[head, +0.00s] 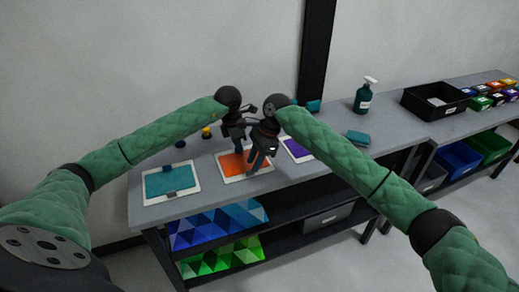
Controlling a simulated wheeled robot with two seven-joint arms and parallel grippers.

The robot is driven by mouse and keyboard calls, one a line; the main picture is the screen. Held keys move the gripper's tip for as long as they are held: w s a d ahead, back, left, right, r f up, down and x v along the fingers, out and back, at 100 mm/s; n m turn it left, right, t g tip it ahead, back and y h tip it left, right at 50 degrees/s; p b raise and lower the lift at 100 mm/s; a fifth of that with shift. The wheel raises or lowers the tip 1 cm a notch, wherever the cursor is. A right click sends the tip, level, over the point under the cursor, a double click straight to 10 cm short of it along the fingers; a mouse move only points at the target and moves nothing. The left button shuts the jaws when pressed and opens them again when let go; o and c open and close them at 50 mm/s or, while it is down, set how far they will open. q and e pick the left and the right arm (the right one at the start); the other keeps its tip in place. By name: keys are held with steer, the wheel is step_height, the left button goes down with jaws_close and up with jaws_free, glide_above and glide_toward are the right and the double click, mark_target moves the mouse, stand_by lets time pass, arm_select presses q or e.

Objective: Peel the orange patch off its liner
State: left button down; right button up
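The orange patch (230,163) lies on its white liner (232,181) on the grey table, between a teal patch and a purple patch. My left gripper (239,149) points down at the far edge of the orange patch. My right gripper (252,172) points down over the patch's right part and hides some of it. Both grippers are close together. Their fingertips are too small and dark to show whether they are open or touching the patch. No lifted edge can be made out.
The teal patch (168,182) on a white liner lies left and the purple patch (297,148) right. A spray bottle (363,97), a teal block (358,138) and a black tray (436,101) stand farther right. Small dark and yellow items (206,132) sit behind.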

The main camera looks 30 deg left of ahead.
steer(key=shift+x, duration=1.45)
jaws_close()
arm_select(q)
steer(key=c, duration=2.2)
jaws_free()
steer(key=shift+r, duration=0.75)
steer(key=shift+r, duration=3.35)
arm_select(e)
steer(key=shift+c, duration=0.2)
jaws_free()
steer(key=shift+w, duration=0.1)
arm_select(q)
steer(key=shift+d, duration=0.1)
arm_select(e)
steer(key=shift+r, duration=0.1)
